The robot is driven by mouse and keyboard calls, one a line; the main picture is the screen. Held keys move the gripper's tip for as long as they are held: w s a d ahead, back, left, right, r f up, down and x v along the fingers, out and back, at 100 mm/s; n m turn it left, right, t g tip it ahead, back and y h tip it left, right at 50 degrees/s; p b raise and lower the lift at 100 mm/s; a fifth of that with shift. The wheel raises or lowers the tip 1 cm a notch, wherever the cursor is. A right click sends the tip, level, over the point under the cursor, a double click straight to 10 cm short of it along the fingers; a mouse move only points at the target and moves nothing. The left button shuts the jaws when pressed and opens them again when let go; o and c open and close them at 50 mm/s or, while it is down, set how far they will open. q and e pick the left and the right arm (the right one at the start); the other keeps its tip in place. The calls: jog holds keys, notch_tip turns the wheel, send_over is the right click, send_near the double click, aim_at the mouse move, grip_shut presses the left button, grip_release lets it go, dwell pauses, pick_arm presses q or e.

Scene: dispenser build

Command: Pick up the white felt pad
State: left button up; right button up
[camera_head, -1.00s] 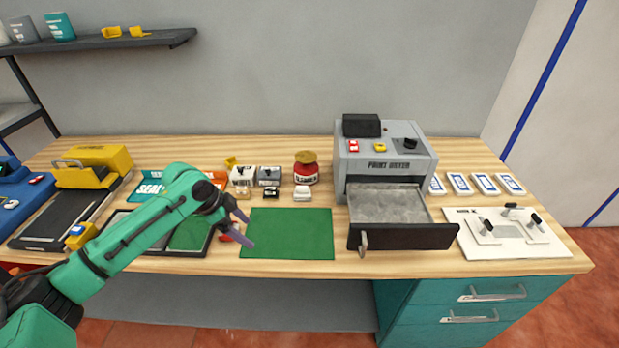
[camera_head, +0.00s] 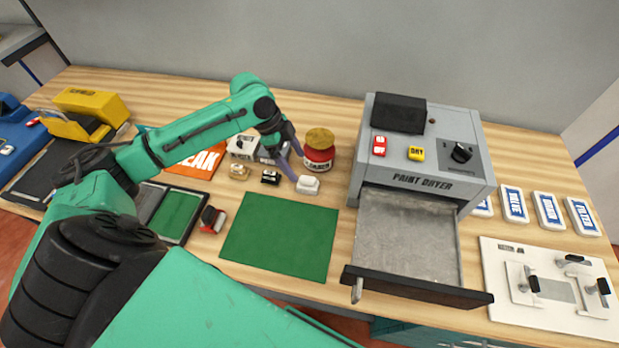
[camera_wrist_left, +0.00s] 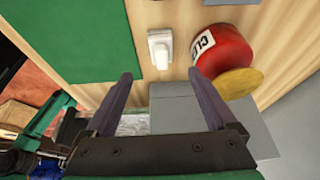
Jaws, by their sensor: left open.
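The white felt pad (camera_head: 308,185) is a small white block on the wooden bench, just behind the green mat (camera_head: 280,235). It also shows in the left wrist view (camera_wrist_left: 160,47), ahead of the fingertips and roughly centred between them. My left gripper (camera_head: 296,168) is open and empty, with its two purple fingers beside and above the pad. In the left wrist view the gap between the fingers (camera_wrist_left: 159,75) holds nothing. My right gripper is not in view.
A red jar (camera_head: 319,155) with a tan top stands close behind the pad. A black block (camera_head: 270,177) and a tan block (camera_head: 239,171) lie to the left. The paint dryer (camera_head: 420,180) stands right, its drawer (camera_head: 408,240) pulled out. The green mat is clear.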

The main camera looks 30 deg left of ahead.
aim_at(306, 178)
pick_arm(q)
jog(key=x, duration=0.3)
jog(key=shift+w+d+f, duration=0.1)
jog(key=shift+w+f, duration=0.05)
jog(key=shift+f, duration=0.05)
jog(key=p+x, duration=0.1)
jog(key=x, duration=0.4)
jog(key=shift+f+p, duration=0.25)
jog(key=shift+p, duration=0.15)
jog(key=shift+f, duration=0.1)
jog(key=shift+c, duration=1.2)
grip_shut()
notch_tip(306, 178, up, 20)
jog(key=b, duration=0.2)
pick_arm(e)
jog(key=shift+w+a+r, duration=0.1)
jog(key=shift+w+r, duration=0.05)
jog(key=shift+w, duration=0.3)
